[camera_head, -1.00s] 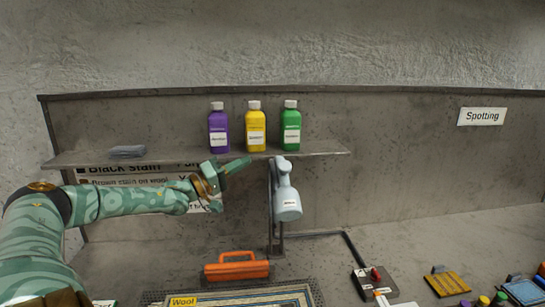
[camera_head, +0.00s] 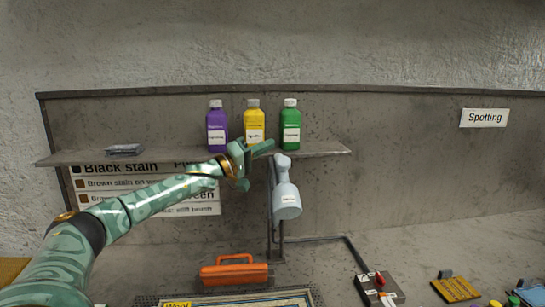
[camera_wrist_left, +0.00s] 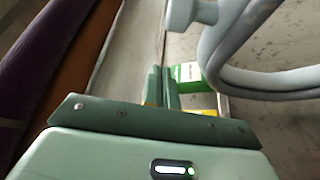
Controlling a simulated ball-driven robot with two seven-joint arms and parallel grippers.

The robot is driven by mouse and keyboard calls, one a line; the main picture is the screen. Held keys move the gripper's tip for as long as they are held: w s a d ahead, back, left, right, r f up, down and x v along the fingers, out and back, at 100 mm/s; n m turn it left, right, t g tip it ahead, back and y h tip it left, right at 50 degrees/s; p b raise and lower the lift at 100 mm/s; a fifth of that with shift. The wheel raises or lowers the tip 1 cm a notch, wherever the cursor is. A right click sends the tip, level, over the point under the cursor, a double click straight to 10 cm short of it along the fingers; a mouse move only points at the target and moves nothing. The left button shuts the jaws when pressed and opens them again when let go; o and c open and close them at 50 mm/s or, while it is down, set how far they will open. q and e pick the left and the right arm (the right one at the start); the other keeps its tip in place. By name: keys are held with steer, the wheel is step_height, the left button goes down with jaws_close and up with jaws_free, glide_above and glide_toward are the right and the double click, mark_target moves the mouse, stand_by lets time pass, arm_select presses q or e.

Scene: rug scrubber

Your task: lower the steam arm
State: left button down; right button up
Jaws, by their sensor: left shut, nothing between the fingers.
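The steam arm (camera_head: 286,200) is a pale blue-grey head hanging from a dark upright post below the shelf's right part. It also shows close up at the upper right of the left wrist view (camera_wrist_left: 222,50). My left gripper (camera_head: 268,147) is shut and empty, its fingertips at shelf height just above and left of the head's top knob. In the left wrist view its fingers (camera_wrist_left: 163,86) are together, with the pale head to their right. I cannot tell whether they touch it. My right gripper is not in view.
Purple (camera_head: 217,128), yellow (camera_head: 254,125) and green (camera_head: 290,127) bottles stand on the shelf (camera_head: 325,151) close behind my left gripper. A black box with a red switch (camera_head: 378,287) sits at right.

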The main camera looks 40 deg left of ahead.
mark_target(273, 174)
arm_select(q)
steer(key=shift+w+d+r, duration=0.15)
steer(key=shift+w+d, duration=0.15)
steer(key=shift+w, duration=0.35)
steer(key=shift+s+d+f, duration=0.35)
steer(key=shift+d+f, duration=0.25)
steer(key=shift+f, duration=0.05)
steer(key=shift+s+d+f+b, duration=0.35)
steer(key=shift+d+f, duration=0.1)
steer(key=shift+d, duration=0.3)
steer(key=shift+s, duration=0.1)
